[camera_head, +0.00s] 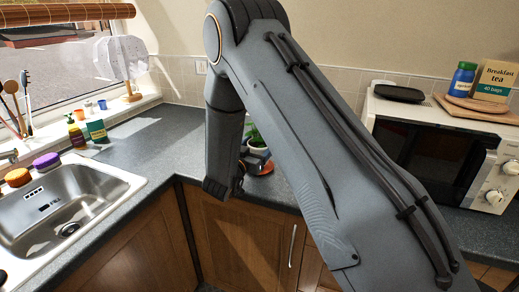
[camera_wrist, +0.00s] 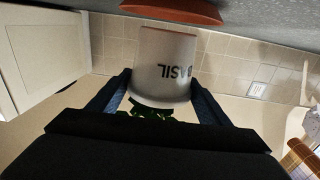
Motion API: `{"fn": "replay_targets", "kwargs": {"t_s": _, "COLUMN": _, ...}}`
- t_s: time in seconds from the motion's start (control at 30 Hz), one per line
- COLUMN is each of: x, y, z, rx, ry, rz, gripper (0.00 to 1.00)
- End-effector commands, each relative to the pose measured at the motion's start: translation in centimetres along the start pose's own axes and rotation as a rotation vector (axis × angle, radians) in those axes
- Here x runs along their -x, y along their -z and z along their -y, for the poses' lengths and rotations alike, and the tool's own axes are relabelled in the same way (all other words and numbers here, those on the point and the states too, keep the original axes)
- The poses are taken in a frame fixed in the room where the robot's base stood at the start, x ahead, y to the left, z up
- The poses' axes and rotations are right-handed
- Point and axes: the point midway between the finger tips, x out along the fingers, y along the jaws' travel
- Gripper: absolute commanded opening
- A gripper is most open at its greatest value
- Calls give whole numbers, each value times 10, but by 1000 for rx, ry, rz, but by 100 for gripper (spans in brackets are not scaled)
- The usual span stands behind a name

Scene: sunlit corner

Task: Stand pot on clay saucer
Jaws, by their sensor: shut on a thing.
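A white pot marked BASIL (camera_wrist: 165,62) shows upside down in the wrist view, with green leaves (camera_wrist: 145,112) at the near end. My gripper (camera_wrist: 160,82) is shut on the pot, one finger on each side. The reddish clay saucer (camera_wrist: 172,10) lies on the counter just beyond the pot's base; I cannot tell whether they touch. In the head view, the plant's leaves (camera_head: 256,136) and part of the saucer (camera_head: 265,168) show beside my arm. My arm and gripper hide most of the pot there.
A microwave (camera_head: 430,150) stands to the right, with a tea box (camera_head: 495,80) and a blue jar (camera_head: 462,78) on top. The counter (camera_head: 150,150) between sink and arm is mostly clear.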

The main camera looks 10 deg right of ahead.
Motion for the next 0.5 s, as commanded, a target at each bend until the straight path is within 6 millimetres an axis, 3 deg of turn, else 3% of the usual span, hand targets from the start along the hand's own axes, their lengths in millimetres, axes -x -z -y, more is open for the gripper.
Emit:
{"fn": "replay_targets", "kwargs": {"t_s": 0.2, "x": -1, "y": -19, "z": 0, "rx": -1, "ry": -1, "rz": -1, "gripper": 38}}
{"fn": "replay_targets", "kwargs": {"t_s": 0.5, "x": -1, "y": -21, "z": 0, "rx": -1, "ry": -1, "rz": -2, "gripper": 38}}
